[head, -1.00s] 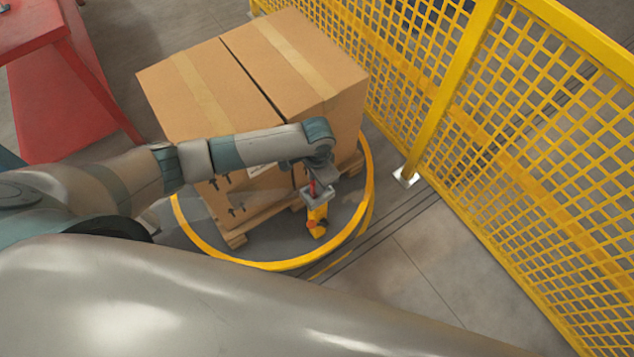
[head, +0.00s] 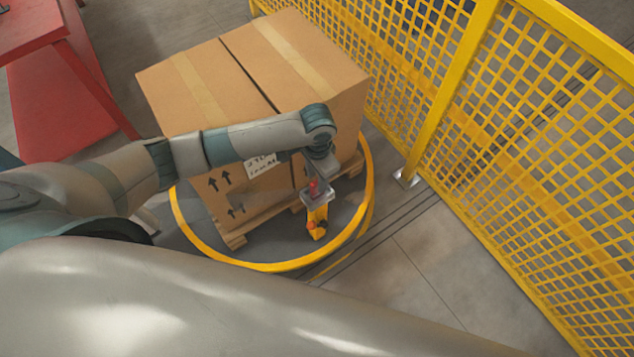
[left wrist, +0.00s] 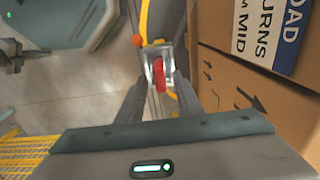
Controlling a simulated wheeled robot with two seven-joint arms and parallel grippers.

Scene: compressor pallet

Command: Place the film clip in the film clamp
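The red film clip (head: 313,187) sits in the grey metal film clamp (head: 322,199), on top of a yellow post. In the left wrist view the clip (left wrist: 159,86) lies within the frame of the clamp (left wrist: 158,51). My left gripper (left wrist: 157,88) is open, with one finger on each side of the clip and visible gaps between. In the head view the left gripper (head: 314,177) is just above the clamp. A dark part at the left edge of the left wrist view may be my right gripper (left wrist: 12,57); its state is unclear.
Large cardboard boxes (head: 255,80) stand on a wooden pallet (head: 236,240) close behind the clamp. A yellow ring (head: 275,265) surrounds the pallet. A yellow mesh fence (head: 530,130) runs along the right. The floor between fence and ring is clear.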

